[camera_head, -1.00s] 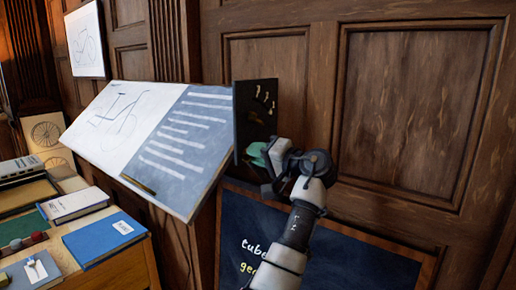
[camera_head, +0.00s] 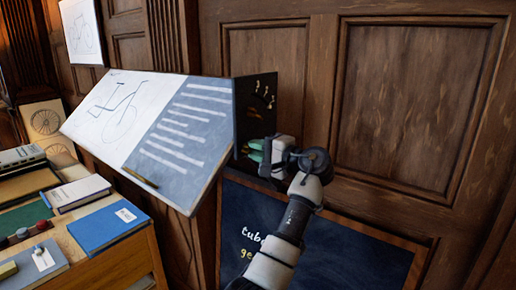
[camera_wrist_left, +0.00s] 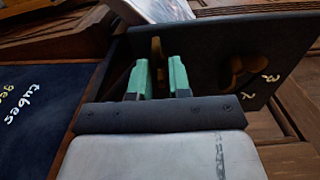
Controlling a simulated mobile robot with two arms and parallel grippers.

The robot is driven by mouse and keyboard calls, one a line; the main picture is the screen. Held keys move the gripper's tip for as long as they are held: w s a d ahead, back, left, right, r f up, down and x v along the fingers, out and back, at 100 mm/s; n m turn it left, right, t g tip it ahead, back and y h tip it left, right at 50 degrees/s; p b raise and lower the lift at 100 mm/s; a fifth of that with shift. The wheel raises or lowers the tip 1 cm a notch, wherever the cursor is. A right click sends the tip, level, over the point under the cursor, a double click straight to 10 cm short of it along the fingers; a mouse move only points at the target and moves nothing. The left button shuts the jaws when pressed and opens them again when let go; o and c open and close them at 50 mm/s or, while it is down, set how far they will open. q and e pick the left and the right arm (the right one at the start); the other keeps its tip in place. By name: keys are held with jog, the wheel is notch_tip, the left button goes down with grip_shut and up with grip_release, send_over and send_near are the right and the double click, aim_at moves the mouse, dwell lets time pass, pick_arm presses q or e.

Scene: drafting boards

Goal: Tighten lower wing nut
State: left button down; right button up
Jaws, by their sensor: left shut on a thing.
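The drafting board (camera_head: 150,115) is tilted and carries a bicycle drawing. A dark upright plate (camera_head: 256,90) stands at its right end, with yellowish marks and a brass part on it. My left gripper (camera_head: 256,150), with green fingertips, is at the lower part of this plate. In the left wrist view the fingertips (camera_wrist_left: 160,78) are on either side of a brass wing nut (camera_wrist_left: 156,48), which is partly hidden between them. Another brass part (camera_wrist_left: 241,70) shows in a dark opening of the plate (camera_wrist_left: 205,50), to the right. My right gripper is not in view.
A dark chalkboard (camera_head: 340,252) with writing stands below my left arm, against the panelled wood wall (camera_head: 420,100). A desk at the left bears a blue book (camera_head: 100,232), a white book (camera_head: 80,190) and other items.

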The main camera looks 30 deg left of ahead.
pick_arm(q)
jog(key=shift+r, duration=0.3)
jog(key=c, duration=1.2)
grip_release()
jog(key=shift+a+f, duration=0.1)
jog(key=shift+o, duration=0.2)
jog(key=shift+a+f, duration=0.1)
jog(key=shift+f, duration=0.05)
jog(key=d+b, duration=0.4)
jog(key=d, duration=0.6)
jog(key=shift+s+d, duration=0.35)
jog(key=shift+d, duration=0.05)
